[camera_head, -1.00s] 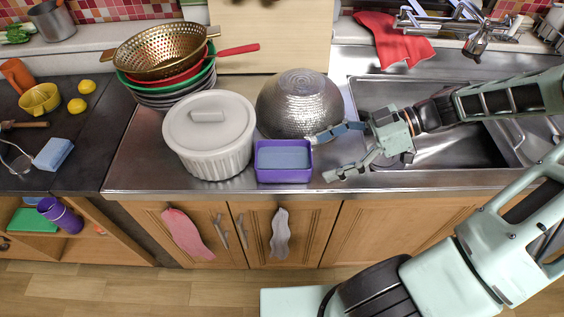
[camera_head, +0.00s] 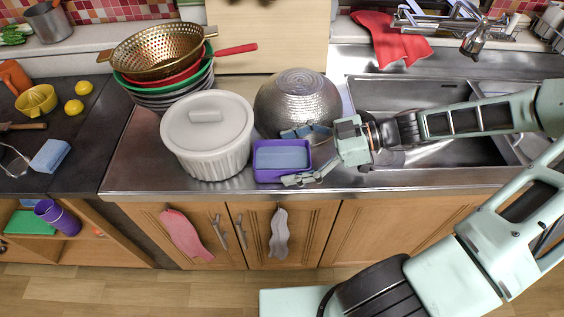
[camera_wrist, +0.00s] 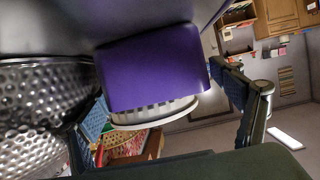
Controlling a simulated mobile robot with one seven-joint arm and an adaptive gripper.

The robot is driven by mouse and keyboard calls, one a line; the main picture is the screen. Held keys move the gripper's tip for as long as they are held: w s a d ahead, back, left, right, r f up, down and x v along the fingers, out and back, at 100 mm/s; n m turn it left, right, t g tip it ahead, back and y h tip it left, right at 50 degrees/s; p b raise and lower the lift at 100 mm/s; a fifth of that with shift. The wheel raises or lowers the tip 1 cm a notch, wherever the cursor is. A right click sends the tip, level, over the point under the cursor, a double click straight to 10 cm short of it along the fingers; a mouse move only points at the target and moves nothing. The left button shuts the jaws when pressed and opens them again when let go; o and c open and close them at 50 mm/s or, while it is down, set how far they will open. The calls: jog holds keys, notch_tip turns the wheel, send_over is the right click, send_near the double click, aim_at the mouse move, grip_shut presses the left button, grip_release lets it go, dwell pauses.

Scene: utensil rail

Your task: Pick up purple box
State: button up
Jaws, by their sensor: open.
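The purple box (camera_head: 262,175) stands on the steel counter near its front edge, with a blue-grey inside. It lies between the white lidded pot and the sink. My gripper (camera_head: 303,157) is open at the box's right end, one finger on the far side near the steel bowl and the other at the near right corner. In the wrist view the purple box (camera_wrist: 155,72) fills the middle, between the fingers of my gripper (camera_wrist: 165,110). Whether a finger touches the box I cannot tell.
A dimpled steel bowl (camera_head: 297,105) is upside down close behind the box and far finger. The white lidded pot (camera_head: 207,140) stands close on the left. The sink (camera_head: 430,95) is to the right. The counter's front edge (camera_head: 225,191) runs just before the box.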

jog(key=shift+x, duration=0.85)
jog(key=shift+c, duration=0.4)
jog(key=c, duration=1.7)
jog(key=shift+r, duration=0.85)
jog(key=s+d+r+p, duration=0.1)
jog(key=s+d+r, duration=0.2)
jog(key=s+d+r+p, duration=0.1)
jog(key=s+d+r, duration=0.2)
jog(key=s+r, duration=0.1)
jog(key=s+d+r+p, duration=0.1)
jog(key=s+d+r, duration=0.2)
jog(key=r, duration=0.1)
jog(key=shift+s+d+r+p, duration=0.1)
jog(key=shift+s+r+p, duration=0.1)
jog(key=shift+s+p, duration=0.15)
